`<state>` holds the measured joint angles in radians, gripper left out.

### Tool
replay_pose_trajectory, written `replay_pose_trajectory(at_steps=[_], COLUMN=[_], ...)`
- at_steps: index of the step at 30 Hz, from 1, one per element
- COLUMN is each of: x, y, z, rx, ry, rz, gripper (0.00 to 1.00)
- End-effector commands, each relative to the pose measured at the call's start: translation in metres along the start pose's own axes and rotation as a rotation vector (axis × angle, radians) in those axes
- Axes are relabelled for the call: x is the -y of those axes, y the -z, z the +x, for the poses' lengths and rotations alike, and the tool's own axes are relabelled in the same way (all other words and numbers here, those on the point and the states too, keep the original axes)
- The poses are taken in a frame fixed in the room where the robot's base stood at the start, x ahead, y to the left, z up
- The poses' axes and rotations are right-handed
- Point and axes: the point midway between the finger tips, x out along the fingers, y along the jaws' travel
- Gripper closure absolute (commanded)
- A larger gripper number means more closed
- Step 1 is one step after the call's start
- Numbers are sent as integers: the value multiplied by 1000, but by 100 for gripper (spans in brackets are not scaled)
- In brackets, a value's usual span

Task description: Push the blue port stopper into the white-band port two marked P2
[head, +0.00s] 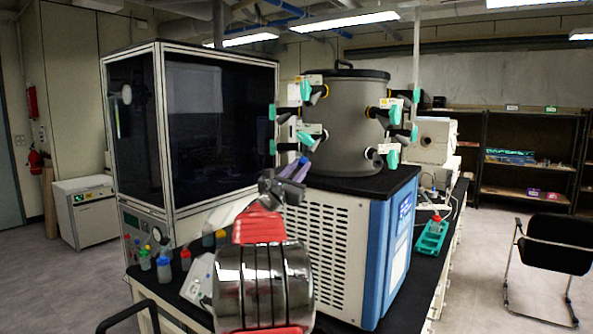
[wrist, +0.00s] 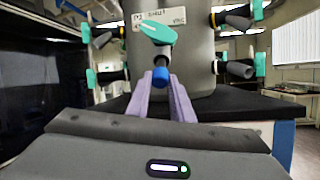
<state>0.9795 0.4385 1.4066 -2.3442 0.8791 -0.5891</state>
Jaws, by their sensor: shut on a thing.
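My gripper (head: 295,169) is shut on the blue stopper (wrist: 160,76), held between the purple fingertips (wrist: 161,86) in the wrist view. The stopper is in front of the grey drum (head: 345,125), below a teal valve handle (wrist: 157,35). A dark port (wrist: 161,54) shows just above the stopper, beside a white label (wrist: 160,19) that appears to read P2. I cannot tell whether the stopper touches the port or is a little short of it. The port's white band is not clear; in the head view a lower-left port (head: 315,137) is close above the fingertips.
Several other ports with teal handles (head: 392,159) stick out around the drum. The drum stands on a blue and white cabinet (head: 345,240). A glass-fronted box (head: 215,120) stands at left, with small bottles (head: 164,268) before it. A green rack (head: 431,238) is at right.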

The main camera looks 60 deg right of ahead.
Motion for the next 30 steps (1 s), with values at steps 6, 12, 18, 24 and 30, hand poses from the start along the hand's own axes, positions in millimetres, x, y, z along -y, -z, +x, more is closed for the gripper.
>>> replay_pose_trajectory(at_steps=[6, 12, 18, 24, 30], x=[0, 0, 0, 0, 0], y=[-1, -2, -3, -4, -6], z=[1, 4, 6, 9, 11], rx=[1, 1, 1, 2, 2], ry=[0, 0, 1, 1, 0], rz=[0, 0, 0, 0, 0], gripper=[100, 100, 100, 100, 100])
